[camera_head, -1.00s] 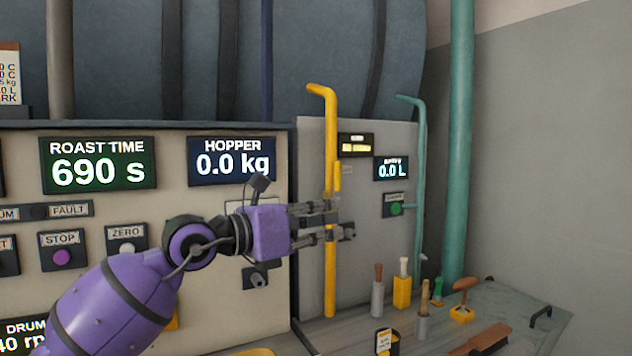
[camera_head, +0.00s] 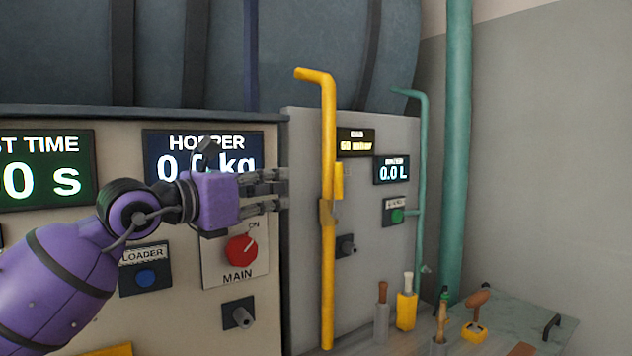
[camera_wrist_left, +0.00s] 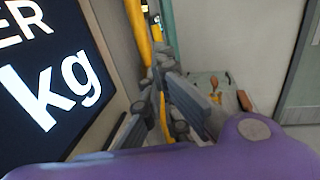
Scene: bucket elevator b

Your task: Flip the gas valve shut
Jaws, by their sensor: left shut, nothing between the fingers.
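The gas valve is on the yellow vertical pipe (camera_head: 328,270), with a short yellow handle (camera_head: 338,181) standing upright alongside the pipe above a dull valve body (camera_head: 327,211). My left gripper (camera_head: 286,189) is shut and empty, in front of the panel and just left of the pipe in the head view. A gap shows between its fingertips and the pipe there. In the left wrist view the fingers (camera_wrist_left: 160,75) point toward the yellow pipe (camera_wrist_left: 139,25) and partly hide it; the handle is hard to make out. My right gripper is not in view.
A green pipe (camera_head: 423,170) stands right of the yellow one. Tools in holders (camera_head: 406,310) stand on the counter below right.

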